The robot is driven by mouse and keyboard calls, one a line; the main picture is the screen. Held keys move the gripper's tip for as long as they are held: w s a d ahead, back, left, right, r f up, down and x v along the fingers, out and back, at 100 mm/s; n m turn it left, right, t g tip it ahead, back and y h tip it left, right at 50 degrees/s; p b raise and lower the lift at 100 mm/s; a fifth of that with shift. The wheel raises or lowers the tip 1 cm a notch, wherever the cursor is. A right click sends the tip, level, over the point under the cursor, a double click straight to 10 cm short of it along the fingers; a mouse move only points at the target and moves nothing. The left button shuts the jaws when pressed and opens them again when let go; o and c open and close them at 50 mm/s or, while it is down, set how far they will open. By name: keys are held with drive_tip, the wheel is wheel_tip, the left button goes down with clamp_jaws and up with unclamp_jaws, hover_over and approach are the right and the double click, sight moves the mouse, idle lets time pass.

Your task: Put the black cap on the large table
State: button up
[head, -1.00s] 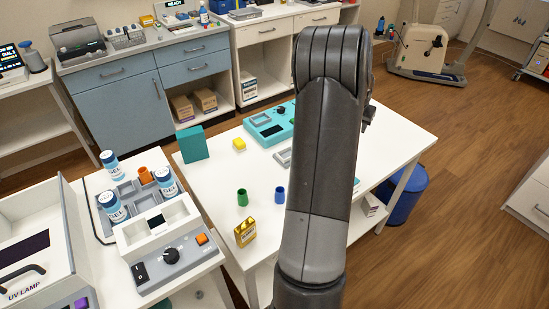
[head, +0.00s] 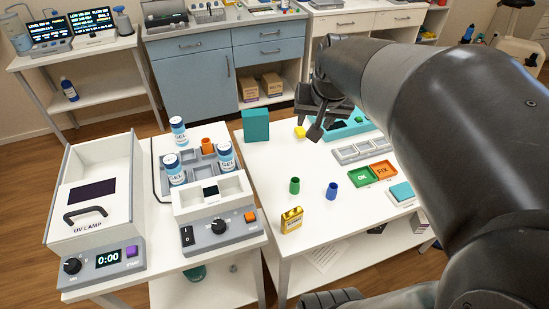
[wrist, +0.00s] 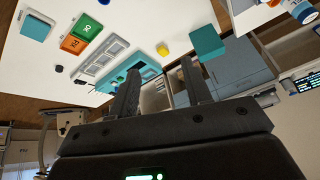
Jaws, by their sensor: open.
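The large table is the white table (head: 266,187) at the centre right of the head view; its top also shows in the wrist view (wrist: 135,22). My gripper (head: 322,122) is open and empty above its back part, near a yellow cube (head: 300,132). In the wrist view my two fingers (wrist: 160,68) stand apart with nothing between them. I cannot make out the black cap for certain in any view. A small dark spot (wrist: 59,68) shows near the table's edge in the wrist view, too small to tell. My arm hides part of the table's right side.
Green (head: 295,186) and blue (head: 332,190) cylinders and a gold container (head: 292,219) stand at the table's front. A teal panel (head: 256,125) stands at its back left. A side table at left holds GEL bottles (head: 174,170) and a UV lamp box (head: 95,200).

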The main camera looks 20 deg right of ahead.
drive_tip(key=s+a+n+y, duration=0.1)
drive_tip(key=s+a+n, duration=0.3)
drive_tip(key=s+a, duration=0.8)
drive_tip(key=shift+s+a+f+n, duration=0.15)
drive_tip(key=shift+s+f+n, duration=0.1)
drive_tip(key=shift+f+n, duration=0.2)
idle(0.3)
